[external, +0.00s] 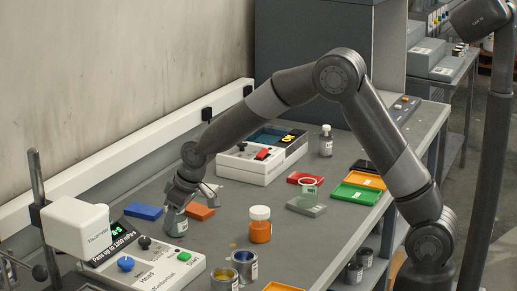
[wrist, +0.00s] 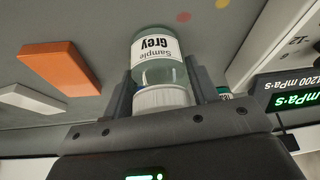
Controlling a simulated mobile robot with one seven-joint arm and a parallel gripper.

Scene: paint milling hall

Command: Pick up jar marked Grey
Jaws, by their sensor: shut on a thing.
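The jar marked Grey (wrist: 157,57) is a clear jar with grey-green contents, a white lid and a label reading "Sample Grey". In the wrist view it sits between the two fingers of my gripper (wrist: 162,92), which are shut on it around the lid end. In the external view the jar (external: 176,224) shows below my gripper (external: 182,202), at the left part of the bench, upright or nearly so. My gripper hides its top there. I cannot tell whether its base touches the bench.
A viscometer (external: 150,268) with a lit display stands close at the front left. A blue block (external: 144,212) and an orange block (external: 201,212) flank the jar. An orange jar (external: 260,230) stands to the right. Open tins (external: 244,268) are in front.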

